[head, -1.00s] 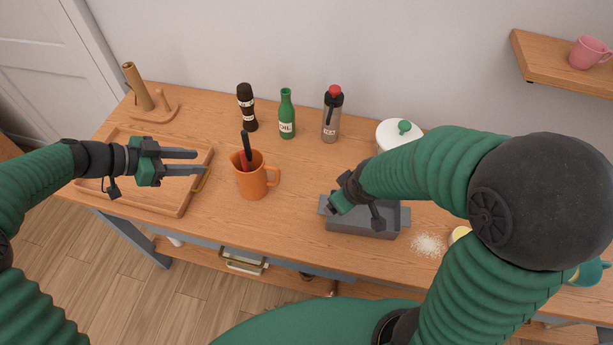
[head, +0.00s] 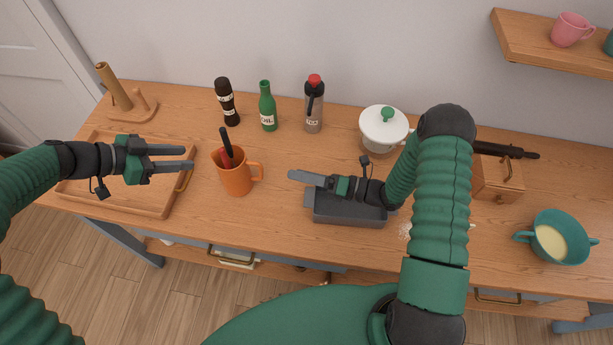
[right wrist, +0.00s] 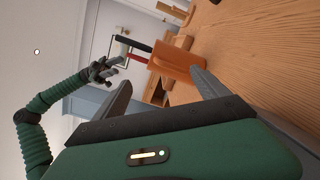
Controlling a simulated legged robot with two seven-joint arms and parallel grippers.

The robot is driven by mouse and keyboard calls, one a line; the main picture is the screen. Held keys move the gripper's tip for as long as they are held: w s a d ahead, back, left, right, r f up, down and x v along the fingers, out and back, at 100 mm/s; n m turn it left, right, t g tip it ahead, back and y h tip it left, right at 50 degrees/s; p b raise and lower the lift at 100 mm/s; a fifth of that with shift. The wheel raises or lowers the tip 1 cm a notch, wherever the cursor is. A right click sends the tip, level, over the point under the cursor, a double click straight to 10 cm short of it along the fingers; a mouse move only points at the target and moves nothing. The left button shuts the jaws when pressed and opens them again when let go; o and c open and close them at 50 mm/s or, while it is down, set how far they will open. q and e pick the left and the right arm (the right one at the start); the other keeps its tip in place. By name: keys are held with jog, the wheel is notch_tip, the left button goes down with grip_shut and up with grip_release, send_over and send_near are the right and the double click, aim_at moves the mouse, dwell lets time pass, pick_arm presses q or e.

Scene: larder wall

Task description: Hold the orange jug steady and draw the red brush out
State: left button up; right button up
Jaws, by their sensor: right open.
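The orange jug (head: 237,180) stands upright on the table, its handle to the right. The red brush (head: 226,152) leans in it with its dark handle sticking up; its lower part is hidden inside. My left gripper (head: 188,158) is open and empty, just left of the jug, fingers pointing at it. My right gripper (head: 298,177) is right of the jug, above a grey tin, pointing left. In the right wrist view, its open fingers (right wrist: 165,92) have the jug (right wrist: 178,65) ahead between them, apart from it.
The grey tin (head: 348,213) lies below my right gripper. A wooden tray (head: 118,203) is under my left gripper. A white lidded pot (head: 383,130) is at the back.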

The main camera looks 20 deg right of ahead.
aim_at(254, 164)
jog(key=x, duration=1.4)
jog(key=shift+a, duration=0.1)
jog(key=shift+d, duration=0.85)
jog(key=c, duration=0.3)
jog(key=shift+a, duration=0.65)
jog(key=c, duration=1)
jog(key=shift+a, duration=0.1)
jog(key=shift+c, duration=2.4)
pick_arm(q)
jog(key=shift+s+d+r, duration=0.15)
jog(key=shift+d, duration=0.45)
pick_arm(e)
jog(key=shift+s+d+f, duration=0.1)
jog(key=shift+d+f, duration=0.05)
jog(key=shift+d, duration=0.4)
grip_shut()
